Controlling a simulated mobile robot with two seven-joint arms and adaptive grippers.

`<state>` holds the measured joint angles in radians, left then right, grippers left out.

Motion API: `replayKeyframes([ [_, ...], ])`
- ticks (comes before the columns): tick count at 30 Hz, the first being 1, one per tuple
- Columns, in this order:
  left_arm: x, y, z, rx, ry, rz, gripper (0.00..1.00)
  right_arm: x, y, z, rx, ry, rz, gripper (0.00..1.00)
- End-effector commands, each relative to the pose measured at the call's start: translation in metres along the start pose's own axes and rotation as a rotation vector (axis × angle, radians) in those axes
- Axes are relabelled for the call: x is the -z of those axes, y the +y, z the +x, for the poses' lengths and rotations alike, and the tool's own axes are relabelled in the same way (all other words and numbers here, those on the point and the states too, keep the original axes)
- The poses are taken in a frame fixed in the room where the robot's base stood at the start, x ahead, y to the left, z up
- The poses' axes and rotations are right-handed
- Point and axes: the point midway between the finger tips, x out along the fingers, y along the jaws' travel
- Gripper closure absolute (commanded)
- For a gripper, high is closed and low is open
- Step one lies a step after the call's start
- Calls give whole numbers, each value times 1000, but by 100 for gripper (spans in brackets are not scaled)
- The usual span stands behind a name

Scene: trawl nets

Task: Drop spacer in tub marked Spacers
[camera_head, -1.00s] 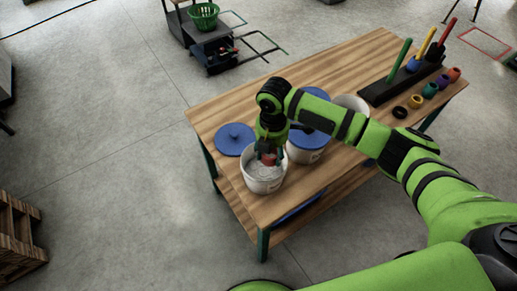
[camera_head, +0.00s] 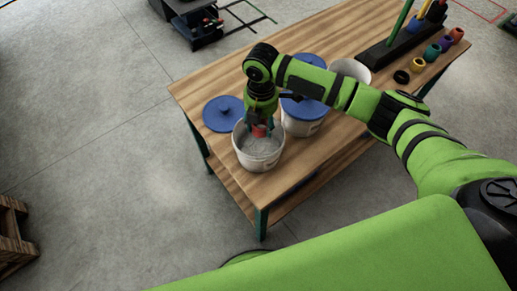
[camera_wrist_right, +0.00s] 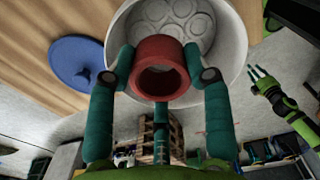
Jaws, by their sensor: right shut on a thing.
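A red ring-shaped spacer (camera_wrist_right: 160,68) is held between the fingers of my right gripper (camera_head: 262,131). In the head view the spacer (camera_head: 259,131) shows as a small red patch at the mouth of an open white tub (camera_head: 257,161). In the right wrist view the tub (camera_wrist_right: 232,40) lies beyond the spacer, and its bottom shows round ridges. I cannot read any marking on the tub. A blue lid (camera_head: 222,113) lies on the table at the tub's left. My left gripper is not clearly seen in the head view.
A wooden table (camera_head: 310,178) bears the tubs. A tub with a blue lid (camera_head: 303,116) stands right behind the open one, and another open white tub (camera_head: 349,71) is farther back. A black peg rack (camera_head: 385,47) and several coloured spacers (camera_head: 432,52) are at the far right.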

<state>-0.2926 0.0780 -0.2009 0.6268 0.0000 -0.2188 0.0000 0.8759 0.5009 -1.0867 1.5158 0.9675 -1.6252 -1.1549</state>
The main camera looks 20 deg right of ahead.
Motion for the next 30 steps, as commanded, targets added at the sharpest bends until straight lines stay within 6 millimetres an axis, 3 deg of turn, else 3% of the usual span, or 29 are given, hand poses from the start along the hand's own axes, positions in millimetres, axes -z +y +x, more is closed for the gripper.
replayKeyframes([
  [3, 6, 0, 5, 0, 11, 0, 60, 0, 0, 4, -1, 0, 0, 81],
  [9, -3, 1, 4, -2, -4, 0, 60, 0, 0, 3, -1, 0, 0, 81],
  [10, -5, 2, 4, -2, -7, 0, 60, 0, 0, 3, -1, 0, 0, 41],
  [12, -10, 2, 3, -3, -15, 0, 60, 0, 0, 3, -1, 0, 0, 22],
  [23, -12, -3, 4, 4, -19, 0, 60, 0, 0, 1, -1, 0, 0, 22],
  [30, -11, -2, 4, 2, -17, 0, 60, 0, 1, -33, -5, -1, -1, 22],
])
